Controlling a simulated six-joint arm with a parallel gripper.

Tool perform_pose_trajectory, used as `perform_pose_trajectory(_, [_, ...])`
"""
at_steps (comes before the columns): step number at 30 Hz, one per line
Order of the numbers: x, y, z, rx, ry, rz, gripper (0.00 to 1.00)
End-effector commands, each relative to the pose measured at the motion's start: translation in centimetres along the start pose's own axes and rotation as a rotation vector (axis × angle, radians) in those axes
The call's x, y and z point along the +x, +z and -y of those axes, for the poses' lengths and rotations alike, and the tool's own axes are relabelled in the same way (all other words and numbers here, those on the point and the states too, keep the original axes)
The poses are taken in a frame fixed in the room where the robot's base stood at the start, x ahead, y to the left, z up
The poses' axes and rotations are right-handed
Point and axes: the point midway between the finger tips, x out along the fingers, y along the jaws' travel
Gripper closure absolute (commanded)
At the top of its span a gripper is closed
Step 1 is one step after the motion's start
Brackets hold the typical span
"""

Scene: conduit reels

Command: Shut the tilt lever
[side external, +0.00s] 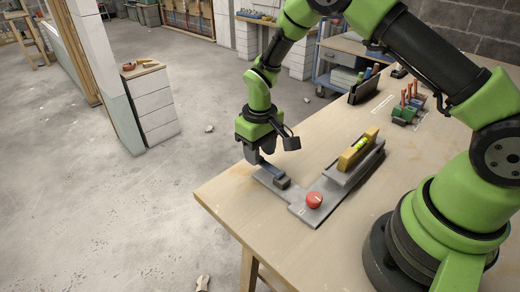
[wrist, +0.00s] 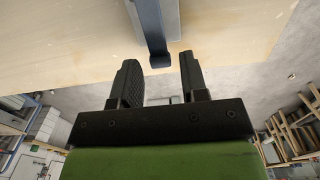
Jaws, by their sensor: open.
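The tilt lever (side external: 270,172) is a blue-grey bar at the near-left end of a grey fixture plate (side external: 300,211), with a dark block (side external: 282,183) at its base. In the wrist view the lever (wrist: 152,30) comes down from the top, and its dark end lies between my fingertips. My gripper (side external: 257,158) is over the table's left corner at the lever's free end. In the wrist view my gripper (wrist: 160,66) is open, with gaps between the lever and both fingers. The lever's exact tilt is hard to tell.
A red button (side external: 314,199) and a yellow spirit level (side external: 358,150) on a raised rail share the plate. A dark holder (side external: 365,88) and small red-handled tools (side external: 408,105) stand farther back on the table (side external: 240,205). The table's edge is close to my gripper.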

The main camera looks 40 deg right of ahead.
Motion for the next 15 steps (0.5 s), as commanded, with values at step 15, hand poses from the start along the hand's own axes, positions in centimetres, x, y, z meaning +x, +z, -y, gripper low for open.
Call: perform_pose_trajectory(15, [-2.8, -0.1, 0.0, -0.001, 0.000, -0.003, 0.60])
